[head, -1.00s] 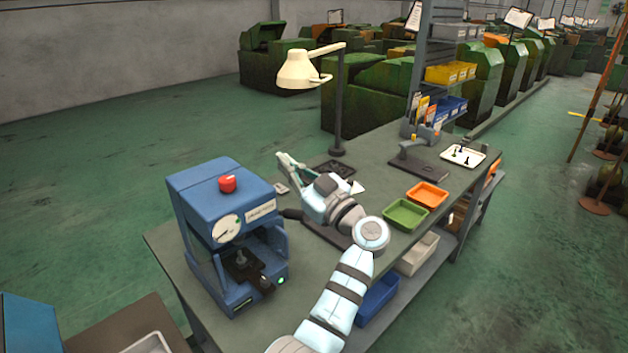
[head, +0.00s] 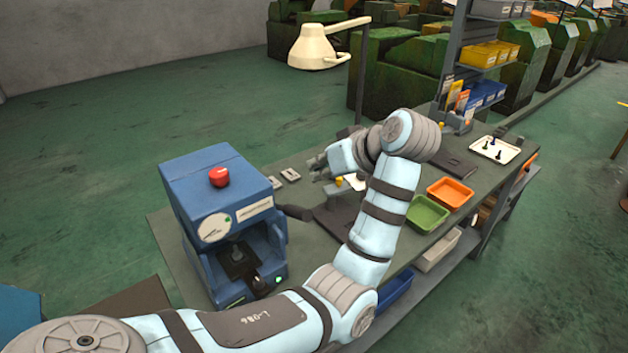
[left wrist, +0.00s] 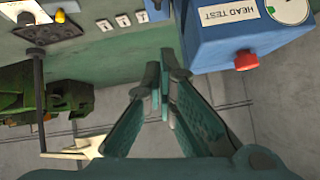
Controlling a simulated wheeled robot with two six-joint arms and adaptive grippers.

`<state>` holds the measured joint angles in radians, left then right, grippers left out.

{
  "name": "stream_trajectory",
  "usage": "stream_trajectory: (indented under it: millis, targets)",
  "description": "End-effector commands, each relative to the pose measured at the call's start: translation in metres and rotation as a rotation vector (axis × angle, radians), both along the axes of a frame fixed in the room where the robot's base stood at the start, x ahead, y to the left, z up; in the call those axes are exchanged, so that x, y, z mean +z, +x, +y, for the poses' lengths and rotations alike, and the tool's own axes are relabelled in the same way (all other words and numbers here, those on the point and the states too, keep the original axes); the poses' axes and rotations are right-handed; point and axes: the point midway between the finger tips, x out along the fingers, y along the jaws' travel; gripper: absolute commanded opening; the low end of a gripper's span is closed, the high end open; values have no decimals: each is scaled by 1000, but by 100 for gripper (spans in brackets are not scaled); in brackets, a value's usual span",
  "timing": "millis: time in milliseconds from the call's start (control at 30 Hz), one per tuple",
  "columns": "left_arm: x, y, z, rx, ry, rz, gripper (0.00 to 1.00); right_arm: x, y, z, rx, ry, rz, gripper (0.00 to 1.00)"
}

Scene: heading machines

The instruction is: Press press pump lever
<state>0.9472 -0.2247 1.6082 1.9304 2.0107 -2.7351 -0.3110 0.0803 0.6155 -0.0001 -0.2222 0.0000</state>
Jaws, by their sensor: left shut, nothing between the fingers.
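The press is a blue machine (head: 215,165) with a red button (head: 219,177) on top and a round gauge (head: 214,227) in front. A dark bar (head: 295,212), which looks like its pump lever, sticks out from its right side. My left gripper (head: 320,168) is above the bench, behind and to the right of the press, apart from the bar. In the left wrist view its fingers (left wrist: 166,82) are shut and empty. The press's blue housing (left wrist: 217,32) shows there at the upper right, with its red button and gauge; the bar cannot be made out there. My right gripper is not in view.
A lamp (head: 318,48) stands behind the bench (head: 180,270). Green (head: 427,213) and orange (head: 451,192) trays and a white tray (head: 496,150) with small dark parts lie to the right. Small grey plates (head: 290,175) lie by the press.

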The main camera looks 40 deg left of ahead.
Motion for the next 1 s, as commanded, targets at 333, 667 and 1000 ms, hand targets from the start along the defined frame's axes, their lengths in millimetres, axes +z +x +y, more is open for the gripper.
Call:
stream_trajectory:
  millis: [333,667,1000]
  targets:
    - [-58,14,55,3,3,0,0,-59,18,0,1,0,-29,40]
    - [-88,4,48,-3,-1,1,0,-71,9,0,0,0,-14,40]
    - [-89,3,47,-1,0,0,0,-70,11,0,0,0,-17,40]
